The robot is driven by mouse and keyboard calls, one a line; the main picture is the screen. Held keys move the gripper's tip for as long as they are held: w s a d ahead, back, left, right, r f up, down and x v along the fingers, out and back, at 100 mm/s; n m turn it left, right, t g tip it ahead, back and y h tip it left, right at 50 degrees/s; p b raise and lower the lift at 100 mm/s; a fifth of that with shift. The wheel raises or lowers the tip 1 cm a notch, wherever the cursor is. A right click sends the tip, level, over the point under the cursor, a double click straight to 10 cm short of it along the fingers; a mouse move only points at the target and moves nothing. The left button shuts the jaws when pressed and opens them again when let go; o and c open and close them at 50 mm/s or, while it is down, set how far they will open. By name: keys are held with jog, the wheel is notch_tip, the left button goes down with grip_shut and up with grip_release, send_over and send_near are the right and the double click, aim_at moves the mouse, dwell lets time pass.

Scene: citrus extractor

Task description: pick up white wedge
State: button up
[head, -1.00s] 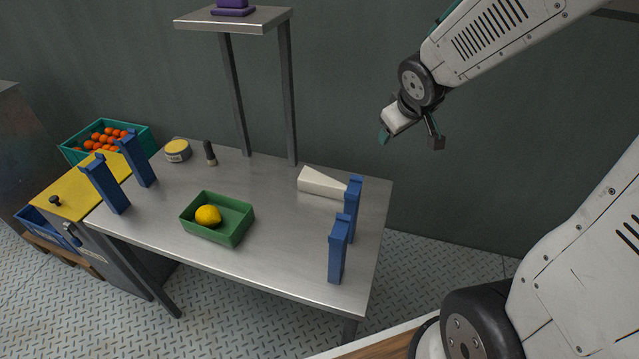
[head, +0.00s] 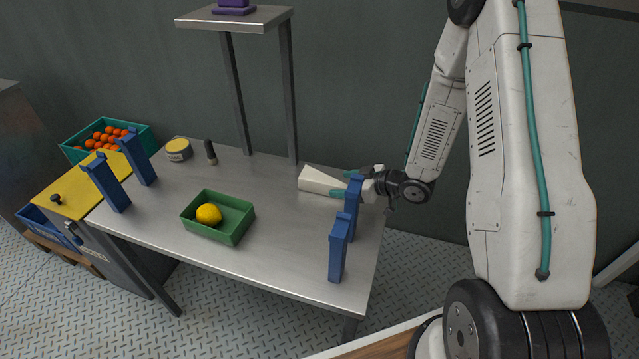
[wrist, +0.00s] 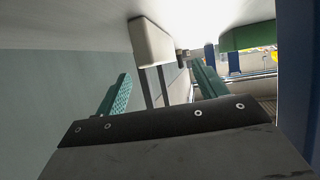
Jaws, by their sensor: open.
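The white wedge (head: 318,181) lies on the right part of the metal table, tall end to the left and thin end to the right. My gripper (head: 344,182) is open at its thin right end, low over the table. Its teal fingertips appear on either side of that end; I see no grip on it. In the wrist view, the wedge (wrist: 153,43) shows ahead, in line with the gap between the two teal fingers of my gripper (wrist: 161,76). The blue posts and my wrist partly hide the thin end in the head view.
Two blue posts (head: 339,248) stand close in front of my gripper; two more stand on the left. A green tray (head: 219,236) with a yellow lemon (head: 208,214) sits mid-table. A raised shelf (head: 232,19) stands behind.

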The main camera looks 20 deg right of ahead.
aim_at(326, 180)
jog(key=x, duration=0.6)
jog(key=shift+w+r, duration=0.3)
jog(key=shift+w, duration=0.25)
jog(key=c, duration=1.3)
jog(key=shift+o, duration=0.2)
jog(key=shift+r, duration=0.1)
